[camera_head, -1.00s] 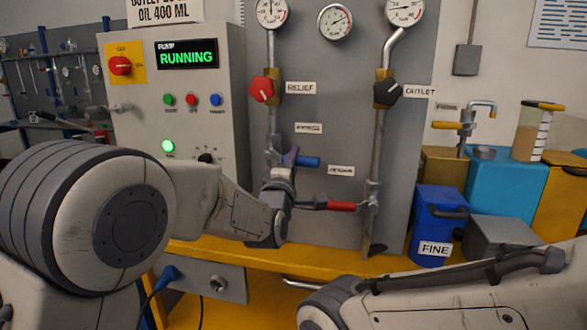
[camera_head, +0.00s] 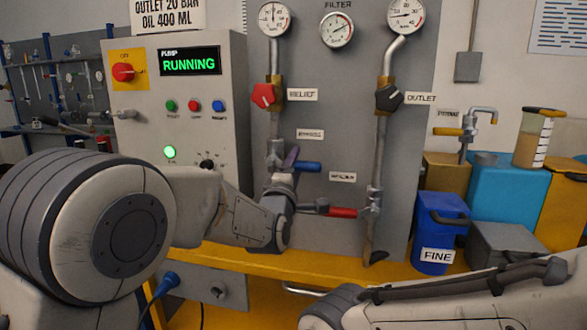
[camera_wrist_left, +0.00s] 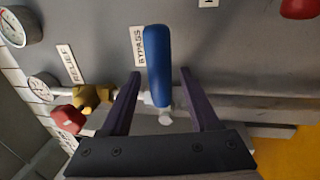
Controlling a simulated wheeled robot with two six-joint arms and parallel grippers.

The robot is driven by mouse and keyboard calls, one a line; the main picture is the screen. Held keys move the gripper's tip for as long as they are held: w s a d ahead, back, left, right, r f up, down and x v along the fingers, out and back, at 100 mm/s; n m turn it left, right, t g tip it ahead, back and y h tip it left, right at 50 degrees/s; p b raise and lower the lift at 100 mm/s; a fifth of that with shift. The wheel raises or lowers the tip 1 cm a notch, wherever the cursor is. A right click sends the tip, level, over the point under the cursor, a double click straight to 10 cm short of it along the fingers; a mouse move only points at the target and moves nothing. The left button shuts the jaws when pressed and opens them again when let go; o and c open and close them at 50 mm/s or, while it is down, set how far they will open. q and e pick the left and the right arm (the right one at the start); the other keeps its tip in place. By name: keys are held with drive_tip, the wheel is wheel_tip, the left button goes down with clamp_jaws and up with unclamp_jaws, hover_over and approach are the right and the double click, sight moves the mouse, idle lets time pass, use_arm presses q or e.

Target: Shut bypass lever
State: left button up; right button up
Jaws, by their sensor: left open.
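The bypass lever has a blue handle (camera_head: 308,166), which points right, level, below the BYPASS label in the head view. In the left wrist view the blue handle (camera_wrist_left: 158,65) lies between the two dark fingers of my left gripper (camera_wrist_left: 162,85). Gaps show on both sides of it, so the gripper is open around the lever without gripping it. In the head view my left gripper (camera_head: 290,160) is mostly hidden behind its own wrist. My right arm crosses the lower right, and its gripper is not visible.
A red-handled lever (camera_head: 342,212) sits just below on the right pipe. The red relief knob (camera_head: 265,95) and black outlet knob (camera_head: 389,97) are above. The pump box (camera_head: 180,100) shows RUNNING. A blue FINE bin (camera_head: 438,230) stands at the right on the yellow bench.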

use_arm(q)
drive_tip(key=v, duration=1)
drive_tip(key=shift+s, duration=0.25)
drive_tip(key=shift+a+f, duration=0.1)
drive_tip(key=s+a+f+m+g+y, duration=0.1)
drive_tip(key=a+f+m+g+y, duration=0.1)
drive_tip(key=a+f+m+g, duration=0.45)
drive_tip(key=s+a+f+m+g+y, duration=0.15)
drive_tip(key=a+f, duration=0.25)
drive_tip(key=f, duration=0.6)
drive_tip(key=s+a+f+m+g+y, duration=0.1)
drive_tip(key=s+a+f+m+g, duration=0.25)
drive_tip(key=s+a+f, duration=0.35)
drive_tip(key=s+a+f+m+g+y, duration=0.25)
drive_tip(key=s+a+f+g, duration=0.2)
drive_tip(key=s, duration=0.55)
drive_tip(key=s+d+r+m+g+h, duration=0.1)
drive_tip(key=s+d+r+m+g, duration=0.2)
drive_tip(key=s+d, duration=0.35)
drive_tip(key=s+d+r+m+h, duration=0.1)
drive_tip(key=s+d+r+m, duration=0.2)
drive_tip(key=s+d+m, duration=0.4)
wheel_tip(320, 180, up, 29)
drive_tip(key=n+p, duration=0.2)
drive_tip(key=p, duration=2.7)
drive_tip(key=shift+w+d+r, duration=0.15)
drive_tip(key=shift+d+r, duration=0.1)
drive_tip(key=shift+d, duration=0.05)
